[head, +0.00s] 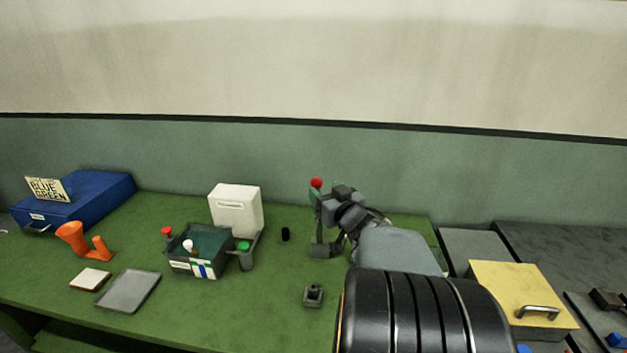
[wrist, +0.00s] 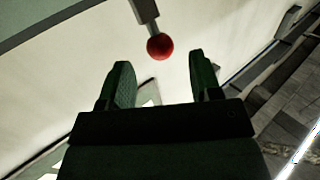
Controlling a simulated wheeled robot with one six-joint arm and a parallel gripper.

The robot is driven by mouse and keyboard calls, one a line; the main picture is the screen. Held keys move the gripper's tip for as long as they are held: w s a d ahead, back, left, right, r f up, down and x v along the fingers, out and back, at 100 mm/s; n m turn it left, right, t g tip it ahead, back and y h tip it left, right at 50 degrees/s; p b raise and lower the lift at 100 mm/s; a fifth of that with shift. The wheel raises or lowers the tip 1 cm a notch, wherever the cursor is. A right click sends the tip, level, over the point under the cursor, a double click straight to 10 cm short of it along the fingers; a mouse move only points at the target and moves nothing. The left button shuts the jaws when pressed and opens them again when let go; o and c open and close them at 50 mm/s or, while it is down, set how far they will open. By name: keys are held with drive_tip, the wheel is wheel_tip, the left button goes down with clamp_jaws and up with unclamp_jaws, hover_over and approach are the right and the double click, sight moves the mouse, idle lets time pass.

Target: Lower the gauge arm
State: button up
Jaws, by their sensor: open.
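The gauge arm is a grey bar with a red ball (head: 316,183) at its end, beside a grey upright stand (head: 319,240) on the green bench. In the wrist view the red ball (wrist: 160,46) hangs at the end of the grey bar (wrist: 145,10). My gripper (wrist: 160,62) is open, and the ball shows just beyond the fingertips, between them in the picture. I cannot tell whether they touch it. In the head view my wrist and arm hide part of the stand and bar.
A small dark block (head: 313,295) sits on the bench in front of the stand. To the left are a teal box (head: 207,243), a white box (head: 236,208), an orange holder (head: 72,238) and a blue case (head: 88,196). A yellow box (head: 515,290) with a handle stands at right.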

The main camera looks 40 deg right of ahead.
sight(313, 180)
drive_tip(key=w, duration=0.4)
drive_tip(key=w+d, duration=0.1)
drive_tip(key=w, duration=0.2)
drive_tip(key=shift+p, duration=0.4)
drive_tip(key=shift+c, duration=0.2)
drive_tip(key=shift+s, duration=0.1)
clamp_jaws()
